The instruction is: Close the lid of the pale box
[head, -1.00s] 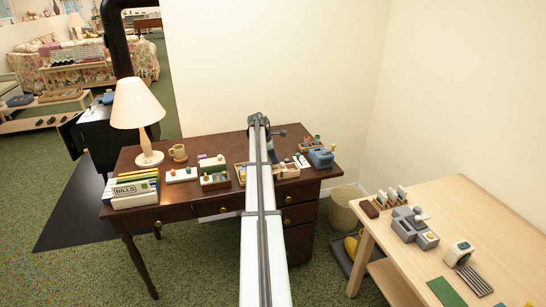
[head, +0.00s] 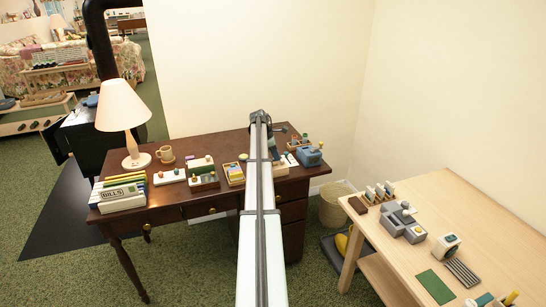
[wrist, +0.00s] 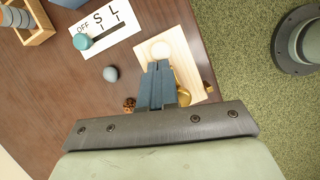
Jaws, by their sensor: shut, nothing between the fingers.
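In the wrist view a pale wooden panel (wrist: 182,52) with a lighter round disc on it lies near the desk edge; it looks like the pale box's top. I cannot tell from this angle how far its lid is open. My gripper (wrist: 159,64) has its blue-grey fingers together, empty, over the panel just below the disc. I cannot tell whether they touch it. A curved brass piece (wrist: 183,92) shows right beside the fingers.
The dark desk (head: 228,148) also carries a white S/L card (wrist: 107,32), a grey ball (wrist: 110,74), a small brown knob (wrist: 129,103), and a wooden rack (wrist: 38,33). A lamp (head: 122,105) stands left. A pale table (head: 450,200) stands right.

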